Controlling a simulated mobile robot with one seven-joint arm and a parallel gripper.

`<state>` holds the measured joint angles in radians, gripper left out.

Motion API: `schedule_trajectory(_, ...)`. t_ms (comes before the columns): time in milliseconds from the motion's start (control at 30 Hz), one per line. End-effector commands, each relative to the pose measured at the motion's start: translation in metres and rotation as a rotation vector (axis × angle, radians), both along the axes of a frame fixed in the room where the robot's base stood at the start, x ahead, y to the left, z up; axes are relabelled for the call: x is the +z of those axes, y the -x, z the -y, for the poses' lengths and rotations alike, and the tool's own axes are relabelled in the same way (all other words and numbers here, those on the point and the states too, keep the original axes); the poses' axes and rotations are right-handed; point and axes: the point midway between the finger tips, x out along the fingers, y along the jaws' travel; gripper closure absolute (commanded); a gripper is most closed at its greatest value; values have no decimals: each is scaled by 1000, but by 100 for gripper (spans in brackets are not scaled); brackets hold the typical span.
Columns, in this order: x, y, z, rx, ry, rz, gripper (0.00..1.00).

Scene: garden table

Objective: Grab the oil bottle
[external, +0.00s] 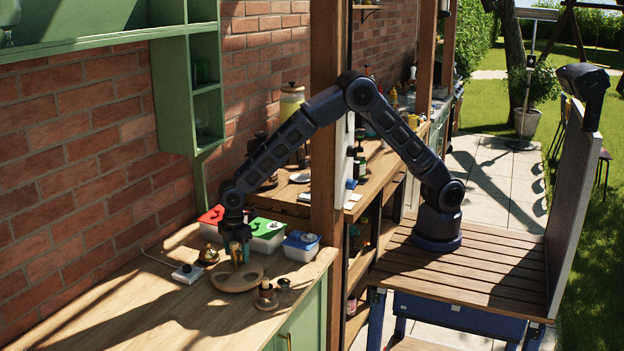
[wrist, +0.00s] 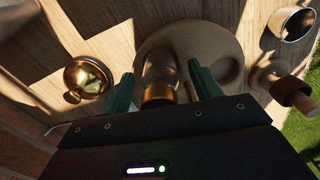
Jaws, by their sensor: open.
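A glass bottle with a gold-brown collar (wrist: 160,78) stands on a round wooden tray (wrist: 222,42), between the two green fingers of my gripper (wrist: 159,76). The fingers are apart, one on each side, with gaps to the glass. In the external view, my gripper (external: 236,238) points down over the tray (external: 228,286) and largely hides this bottle. A second small bottle with a cork-like stopper (wrist: 285,88) stands to the right on a small wooden base. No label shows, so I cannot tell for certain which one is the oil bottle.
A brass dome (wrist: 86,78) sits left of the fingers, and a metal cup (wrist: 293,22) at upper right. Boxes with red (external: 212,214), green (external: 266,227) and blue lids (external: 301,240) stand behind the tray. The countertop's near left part (external: 130,310) is clear.

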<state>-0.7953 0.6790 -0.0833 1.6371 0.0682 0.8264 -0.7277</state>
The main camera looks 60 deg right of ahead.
Motion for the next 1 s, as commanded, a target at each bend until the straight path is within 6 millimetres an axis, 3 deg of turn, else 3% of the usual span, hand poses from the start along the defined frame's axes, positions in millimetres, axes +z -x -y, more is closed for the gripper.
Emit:
schedule_trajectory(67,0,0,0,0,0,0,37)
schedule_trajectory(333,0,0,0,0,0,0,88)
schedule_trajectory(733,11,-1,0,-1,-2,1,88)
schedule_trajectory(867,32,-1,0,-2,-3,1,88)
schedule_trajectory(1000,67,-1,0,0,-3,4,88)
